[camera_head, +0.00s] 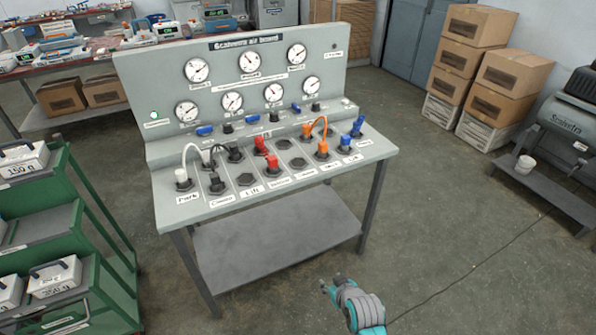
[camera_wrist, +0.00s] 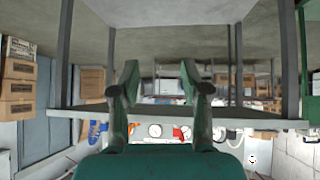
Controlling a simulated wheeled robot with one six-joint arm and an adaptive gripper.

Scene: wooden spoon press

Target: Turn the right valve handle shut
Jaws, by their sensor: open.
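The grey air board (camera_head: 230,70) stands on a bench, with round gauges on its upright panel. Blue lever handles sit along the ledge below the gauges: a left one (camera_head: 205,130), a middle one (camera_head: 252,118) and a right one (camera_head: 296,108). I cannot tell from here how far the right handle is turned. My gripper (camera_head: 329,285) is in front of the bench, low and to the right, well apart from the handles. In the wrist view its two fingers (camera_wrist: 158,82) are spread with nothing between them. The wrist picture appears upside down.
The bench top (camera_head: 225,205) carries several plugs and hoses, including an orange loop (camera_head: 318,125) and a white hose (camera_head: 188,155). A green rack (camera_head: 95,230) stands left. Cardboard boxes (camera_head: 510,75) and a dark machine (camera_head: 565,130) stand right. Floor between is clear.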

